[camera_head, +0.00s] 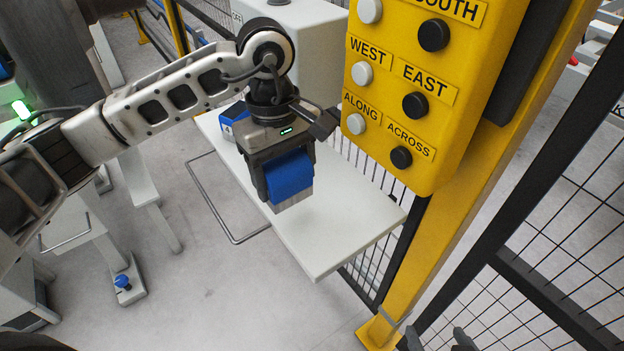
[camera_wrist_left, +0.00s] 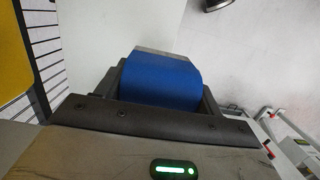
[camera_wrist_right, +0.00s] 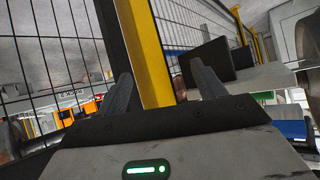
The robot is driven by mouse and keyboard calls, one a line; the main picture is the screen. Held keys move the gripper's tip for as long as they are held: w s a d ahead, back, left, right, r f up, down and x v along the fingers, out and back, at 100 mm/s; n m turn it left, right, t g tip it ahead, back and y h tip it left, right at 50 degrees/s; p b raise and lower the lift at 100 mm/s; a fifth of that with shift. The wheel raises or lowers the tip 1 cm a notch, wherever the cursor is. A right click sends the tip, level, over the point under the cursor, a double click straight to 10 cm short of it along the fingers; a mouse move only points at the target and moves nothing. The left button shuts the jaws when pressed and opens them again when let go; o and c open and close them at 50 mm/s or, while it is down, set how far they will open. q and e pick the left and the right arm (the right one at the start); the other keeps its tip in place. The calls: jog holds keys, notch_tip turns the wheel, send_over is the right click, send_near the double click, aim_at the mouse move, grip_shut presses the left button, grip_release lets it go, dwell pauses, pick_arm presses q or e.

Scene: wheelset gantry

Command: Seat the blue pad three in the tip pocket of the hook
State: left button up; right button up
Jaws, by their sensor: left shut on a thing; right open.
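My left gripper (camera_head: 285,185) is shut on a blue pad (camera_head: 290,175) with a pale grey lower part. It holds the pad above the white shelf. The pad also shows between the fingers in the left wrist view (camera_wrist_left: 160,80). I cannot read a number on it. My right gripper (camera_wrist_right: 158,90) is open and empty, with a yellow post and mesh fence beyond it. Its fingertips show at the bottom edge of the head view (camera_head: 437,340). I cannot make out the hook or its tip pocket in any view.
A yellow button panel (camera_head: 425,90) on a yellow post (camera_head: 430,240) stands right of my left gripper. Black mesh fencing (camera_head: 540,290) fills the right. The shelf's near end is clear.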

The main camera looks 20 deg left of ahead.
pick_arm(q)
jog(key=w+d+f, duration=0.1)
jog(key=f, duration=0.1)
jog(key=w+d+f+p, duration=0.1)
jog(key=f, duration=0.1)
jog(key=w+d+f+p, duration=0.1)
jog(key=f, duration=0.1)
jog(key=shift+w+f, duration=0.2)
jog(key=shift+w, duration=0.15)
jog(key=shift+w+d+f, duration=0.15)
jog(key=shift+w+f, duration=0.1)
jog(key=shift+f, duration=0.05)
jog(key=shift+f, duration=0.15)
jog(key=o, duration=1.3)
